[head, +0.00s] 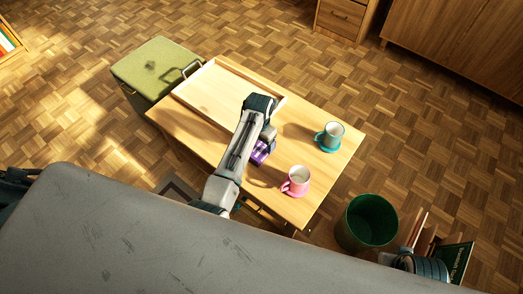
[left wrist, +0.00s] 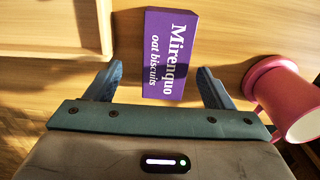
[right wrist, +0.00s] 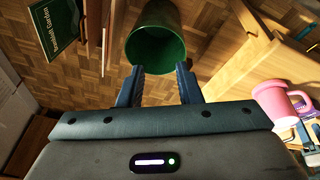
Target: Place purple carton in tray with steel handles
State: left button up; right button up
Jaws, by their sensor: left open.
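The purple carton (head: 261,152), labelled "Mirenquo oat biscuits", lies on the wooden table. In the left wrist view the carton (left wrist: 170,50) reaches between my left fingers, with gaps on both sides. My left gripper (head: 268,139) is open over it; its fingers (left wrist: 160,70) are apart and not closed on it. The wooden tray (head: 207,107) lies on the table beyond my left arm, with a metal handle showing at its far left end; its edge is also at the left wrist view's left (left wrist: 82,53). My right gripper (right wrist: 159,70) is open and empty, away from the table.
A pink mug (head: 297,178) on a pink coaster stands close to the carton. A teal mug (head: 332,133) on a teal coaster stands at the table's right. A green box (head: 155,65) is beyond the tray. A green bin (head: 371,219) stands on the floor.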

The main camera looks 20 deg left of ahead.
aim_at(261, 148)
pick_arm(q)
jog(key=f, duration=0.4)
jog(key=shift+s+d+b, duration=0.2)
jog(key=shift+d+b, duration=0.1)
jog(key=shift+b, duration=0.05)
jog(key=shift+f, duration=0.4)
pick_arm(e)
jog(key=v, duration=0.2)
jog(key=shift+a+r, duration=0.1)
jog(key=shift+r, duration=0.3)
pick_arm(q)
jog(key=c, duration=1.1)
jog(key=shift+r, duration=0.1)
